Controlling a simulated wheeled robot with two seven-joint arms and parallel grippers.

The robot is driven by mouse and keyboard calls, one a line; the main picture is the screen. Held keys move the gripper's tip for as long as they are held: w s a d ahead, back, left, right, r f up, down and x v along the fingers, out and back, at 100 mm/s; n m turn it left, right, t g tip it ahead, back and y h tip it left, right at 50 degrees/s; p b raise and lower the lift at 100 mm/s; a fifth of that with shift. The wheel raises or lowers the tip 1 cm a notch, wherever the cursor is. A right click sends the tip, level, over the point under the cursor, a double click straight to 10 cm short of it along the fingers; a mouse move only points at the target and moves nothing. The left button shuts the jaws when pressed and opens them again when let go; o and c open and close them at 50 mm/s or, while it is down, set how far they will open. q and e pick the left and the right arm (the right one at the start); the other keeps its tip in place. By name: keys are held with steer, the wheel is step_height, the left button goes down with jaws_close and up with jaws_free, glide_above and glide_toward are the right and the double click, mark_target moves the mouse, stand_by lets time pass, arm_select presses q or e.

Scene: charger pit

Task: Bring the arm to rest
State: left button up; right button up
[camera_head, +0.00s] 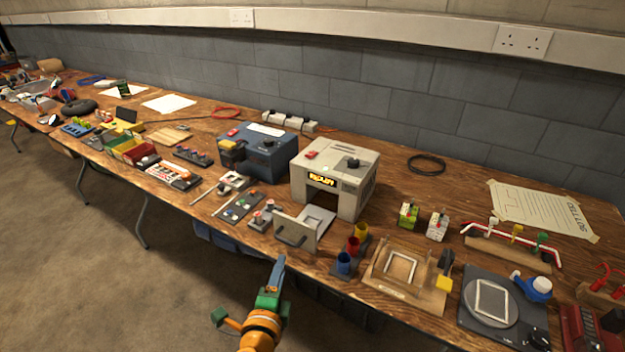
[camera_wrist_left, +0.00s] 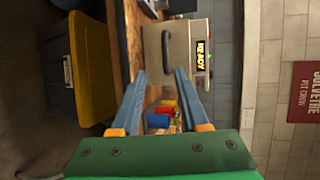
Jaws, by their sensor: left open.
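My left gripper (camera_head: 276,274) is in front of the table's front edge in the head view, below the grey charger box. In the left wrist view its two blue fingers (camera_wrist_left: 163,80) stand apart with nothing between them that they touch. The wrist view is turned on its side. My right gripper is not in either view.
The long wooden table (camera_head: 290,262) is crowded. A beige box (camera_head: 350,190) with a lit display stands beyond my gripper, with a drop-down door (camera_head: 295,232) in front. Red, blue and yellow cups (camera_head: 344,263) stand right of it. A yellow-lidded bin (camera_wrist_left: 92,70) is below the table.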

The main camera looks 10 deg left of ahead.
arm_select(q)
steer(key=s+a+f+n+g, duration=0.1)
steer(key=s+f+n+g, duration=0.1)
steer(key=s+f, duration=0.3)
steer(key=s+f+n+g+p, duration=0.1)
steer(key=s+f+n+g, duration=0.15)
steer(key=f, duration=0.55)
steer(key=s+a+f+n+g, duration=0.1)
steer(key=s+f+g, duration=0.15)
steer(key=f, duration=0.35)
steer(key=s+a+f+n+g, duration=0.1)
steer(key=s+f+n+g, duration=0.2)
steer(key=s, duration=1)
steer(key=s+a+f+n+g+p, duration=0.1)
steer(key=s+f+n+g, duration=0.3)
steer(key=s, duration=1)
step_height(320, 180, down, 6)
steer(key=a+n, duration=0.1)
steer(key=n, duration=0.2)
steer(key=shift+r+h+p, duration=0.25)
steer(key=shift+h+p, duration=0.05)
steer(key=shift+h, duration=0.1)
